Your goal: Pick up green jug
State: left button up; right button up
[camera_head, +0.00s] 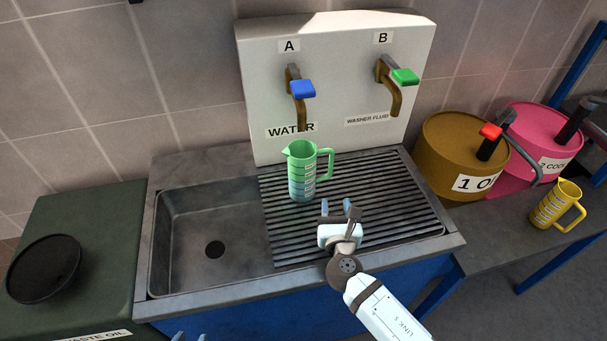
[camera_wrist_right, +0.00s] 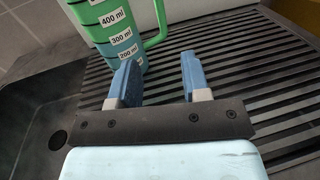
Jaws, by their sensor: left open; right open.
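The green jug (camera_head: 302,172) stands upright on the ribbed drainboard, below tap A, with its handle to the right. In the right wrist view the jug (camera_wrist_right: 118,38) is just beyond the fingers, with its volume marks facing me. My right gripper (camera_head: 337,209) is open and empty, in front of the jug and slightly to its right. In the wrist view its two blue fingers (camera_wrist_right: 158,80) are apart with nothing between them. Only the fingertips of my left gripper (camera_head: 188,337) show at the bottom edge of the head view.
The sink basin (camera_head: 180,240) is left of the drainboard (camera_head: 390,205). Taps A (camera_head: 298,85) and B (camera_head: 396,80) hang from the back panel. A yellow jug (camera_head: 555,205) stands at the right near brown (camera_head: 450,145) and pink (camera_head: 535,125) drums. A black pan (camera_head: 44,270) lies at far left.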

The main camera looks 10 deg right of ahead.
aim_at(331, 169)
jog(key=w, duration=0.3)
jog(key=w+d, duration=0.1)
jog(key=w, duration=0.2)
jog(key=w+p, duration=0.1)
jog(key=w, duration=0.2)
jog(key=shift+d, duration=0.35)
jog(key=w, duration=0.4)
jog(key=shift+w+d+f, duration=0.1)
jog(key=shift+w+d, duration=0.15)
jog(key=shift+d, duration=0.1)
grip_shut()
